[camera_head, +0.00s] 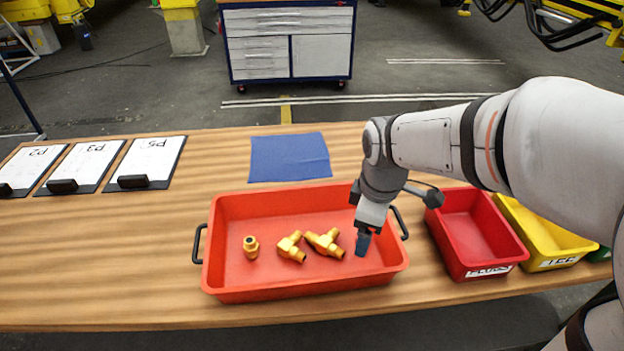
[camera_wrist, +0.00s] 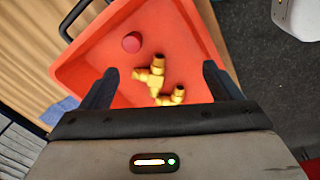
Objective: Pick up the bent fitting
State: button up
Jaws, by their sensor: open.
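The bent fitting (camera_head: 290,247) is a brass-coloured elbow lying in the orange-red tray (camera_head: 300,292), between the other two fittings. My gripper (camera_head: 363,245) is over the tray's right part, right of the tee.
A red bin (camera_head: 478,232) and a yellow bin (camera_head: 545,235) stand right of the tray. A blue cloth (camera_head: 289,157) and several clipboards (camera_head: 145,160) lie behind. The table's left front is clear.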

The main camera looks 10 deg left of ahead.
jog(key=shift+o, duration=0.2)
jog(key=w+a+f+n+p, duration=0.1)
jog(key=w+a+n, duration=0.1)
jog(key=a+n, duration=0.5)
jog(key=shift+w+f+g, duration=0.35)
jog(key=shift+g, duration=0.05)
jog(key=n+p, duration=0.1)
jog(key=n, duration=0.7)
send_over(294, 244)
jog(key=f, duration=0.3)
jog(key=shift+w+f+g, duration=0.3)
jog(key=shift+a+f, duration=0.25)
jog(key=shift+f, duration=0.05)
jog(key=shift+n, duration=0.3)
jog(key=f, duration=0.2)
jog(key=f+p, duration=0.1)
jog(key=f, duration=0.4)
jog(key=shift+s+d+f+p, duration=0.25)
jog(key=shift+s+f+p, duration=0.05)
jog(key=shift+c, duration=0.3)
jog(key=c, duration=1.1)
jog(key=shift+r, duration=0.1)
